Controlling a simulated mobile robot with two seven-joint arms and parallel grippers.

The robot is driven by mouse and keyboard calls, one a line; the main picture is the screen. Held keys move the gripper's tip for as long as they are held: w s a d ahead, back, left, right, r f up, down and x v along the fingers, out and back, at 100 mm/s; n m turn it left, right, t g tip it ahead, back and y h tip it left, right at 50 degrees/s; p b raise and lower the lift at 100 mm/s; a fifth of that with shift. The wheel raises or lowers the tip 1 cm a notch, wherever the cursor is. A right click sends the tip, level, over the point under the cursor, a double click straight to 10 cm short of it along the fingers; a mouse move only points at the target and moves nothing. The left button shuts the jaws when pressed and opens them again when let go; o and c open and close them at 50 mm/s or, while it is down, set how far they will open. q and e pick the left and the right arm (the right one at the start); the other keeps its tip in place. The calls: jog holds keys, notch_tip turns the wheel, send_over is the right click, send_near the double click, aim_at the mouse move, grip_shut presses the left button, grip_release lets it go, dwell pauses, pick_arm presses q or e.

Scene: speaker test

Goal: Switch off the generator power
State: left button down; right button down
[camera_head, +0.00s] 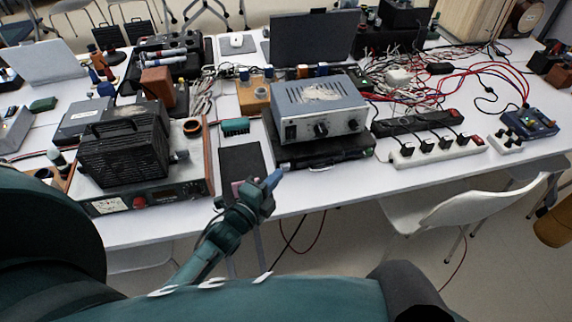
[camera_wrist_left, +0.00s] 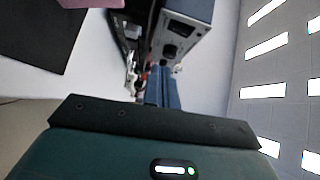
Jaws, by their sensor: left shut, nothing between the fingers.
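My right gripper is not in view.
A black-cased device (camera_head: 125,150) stands on a wood-sided unit with a red knob (camera_head: 139,202) at the left. A white power strip (camera_head: 432,150) and tangled cables lie right. A black mat (camera_head: 240,160) lies behind my gripper. A white chair (camera_head: 450,210) stands in front.

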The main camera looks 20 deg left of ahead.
pick_arm(q)
jog(key=shift+v, duration=1.2)
jog(key=shift+s+d+f, duration=0.1)
jog(key=shift+s+f, duration=0.05)
jog(key=s+d+f+n+g, duration=0.2)
jog(key=s+d+n+g, duration=0.1)
jog(key=s+n, duration=0.4)
jog(key=s+d+f+n+g, duration=0.2)
jog(key=s+d+n+g, duration=0.1)
jog(key=s+n, duration=0.5)
jog(key=shift+f+n, duration=0.2)
jog(key=shift+n, duration=0.6)
